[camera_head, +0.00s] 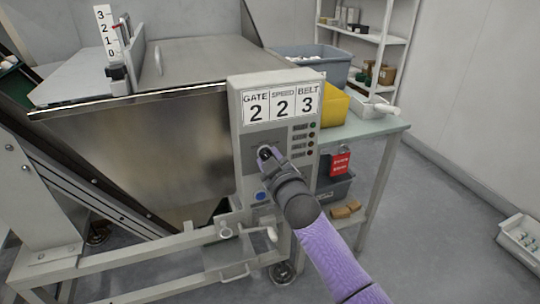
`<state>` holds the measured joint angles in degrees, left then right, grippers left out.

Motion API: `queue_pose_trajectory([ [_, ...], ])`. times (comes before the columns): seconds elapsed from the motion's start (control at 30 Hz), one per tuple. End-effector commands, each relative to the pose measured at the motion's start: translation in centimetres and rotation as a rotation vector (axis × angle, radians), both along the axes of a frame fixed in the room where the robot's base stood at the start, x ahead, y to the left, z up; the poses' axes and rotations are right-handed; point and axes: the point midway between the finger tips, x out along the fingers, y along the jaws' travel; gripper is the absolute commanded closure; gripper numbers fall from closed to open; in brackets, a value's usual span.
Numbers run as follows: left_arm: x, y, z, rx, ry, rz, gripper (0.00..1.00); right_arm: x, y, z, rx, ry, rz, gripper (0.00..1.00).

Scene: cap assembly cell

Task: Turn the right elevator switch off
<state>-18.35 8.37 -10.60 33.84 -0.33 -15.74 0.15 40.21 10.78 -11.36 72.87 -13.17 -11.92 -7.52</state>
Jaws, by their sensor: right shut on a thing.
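The grey control panel (241,120) stands on the front of the metal hopper machine. It shows GATE 2, SPEED 2, BELT 3, and a column of small indicators at its right side. My right gripper (266,155) is at the middle of the panel, shut on the switch knob. The gripper and wrist hide most of the knob, so its setting cannot be read. A blue button (261,196) is on the panel below the gripper. My left gripper is not in view.
The steel hopper (175,150) stands left of the panel, with a 0-to-3 scale (107,32) above. A table (372,128) at right carries a grey bin (335,66) and a yellow bin (334,107). Floor at right is mostly clear.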

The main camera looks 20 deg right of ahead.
Motion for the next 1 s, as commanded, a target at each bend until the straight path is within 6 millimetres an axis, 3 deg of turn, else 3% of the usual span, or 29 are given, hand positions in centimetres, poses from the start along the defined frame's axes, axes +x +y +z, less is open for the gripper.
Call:
queue_pose_trajectory([
  [0.4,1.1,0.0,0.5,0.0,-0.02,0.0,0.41,0.0,-0.1,0.0,-0.166,-0.004,0.001,1.0],
  [0.93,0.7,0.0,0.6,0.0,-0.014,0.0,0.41,0.0,-0.1,-0.1,-0.186,-0.004,0.001,1.0],
  [0.97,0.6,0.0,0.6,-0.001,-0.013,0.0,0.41,0.0,-0.1,-0.1,-0.185,-0.004,0.001,0.5],
  [1.0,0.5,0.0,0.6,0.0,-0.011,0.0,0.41,0.0,-0.1,-0.1,-0.185,-0.004,0.001,0.42],
])
